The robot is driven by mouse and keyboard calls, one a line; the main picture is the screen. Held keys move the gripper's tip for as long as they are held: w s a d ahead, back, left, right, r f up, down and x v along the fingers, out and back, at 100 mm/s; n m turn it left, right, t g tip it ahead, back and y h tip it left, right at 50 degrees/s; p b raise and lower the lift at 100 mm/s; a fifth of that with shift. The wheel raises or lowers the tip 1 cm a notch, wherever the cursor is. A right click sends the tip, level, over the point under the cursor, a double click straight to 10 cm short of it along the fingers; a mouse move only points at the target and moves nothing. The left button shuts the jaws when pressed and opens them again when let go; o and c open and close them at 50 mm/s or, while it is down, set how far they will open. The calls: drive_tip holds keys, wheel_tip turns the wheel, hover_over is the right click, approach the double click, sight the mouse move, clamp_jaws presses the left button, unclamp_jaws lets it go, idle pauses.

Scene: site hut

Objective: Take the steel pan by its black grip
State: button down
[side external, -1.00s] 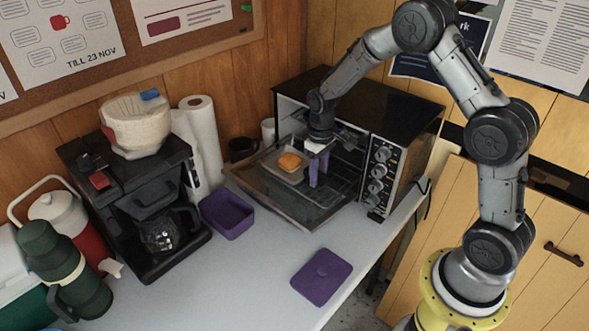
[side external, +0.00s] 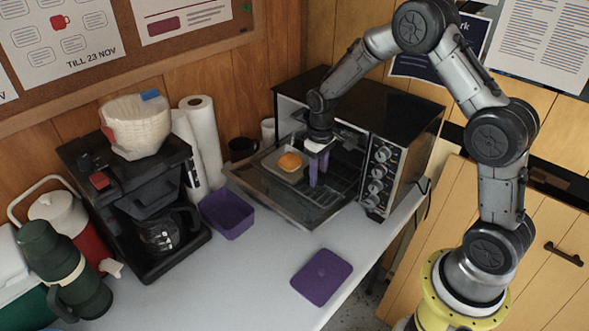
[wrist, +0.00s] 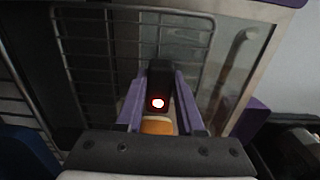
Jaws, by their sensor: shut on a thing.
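The steel pan (side external: 272,160), a small shallow tray with an orange-brown bun (side external: 290,162) in it, is over the lowered oven door in the side view. My gripper (side external: 318,172), with purple fingers, is at its right side, in front of the oven opening. In the wrist view, my gripper (wrist: 158,100) is shut on the pan's black grip (wrist: 159,80), which has a glowing red spot. Part of the bun (wrist: 157,127) shows below the grip. The fingers hide the grip in the side view. I cannot tell whether the pan touches the door.
The black toaster oven (side external: 355,100) stands open, its glass door (side external: 310,208) lowered. A purple box (side external: 228,214) and purple lid (side external: 321,277) lie on the white table (side external: 240,285). A coffee maker (side external: 135,200) and paper rolls (side external: 203,140) stand left. The front table middle is clear.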

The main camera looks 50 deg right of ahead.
drive_tip(key=shift+r, duration=2.3)
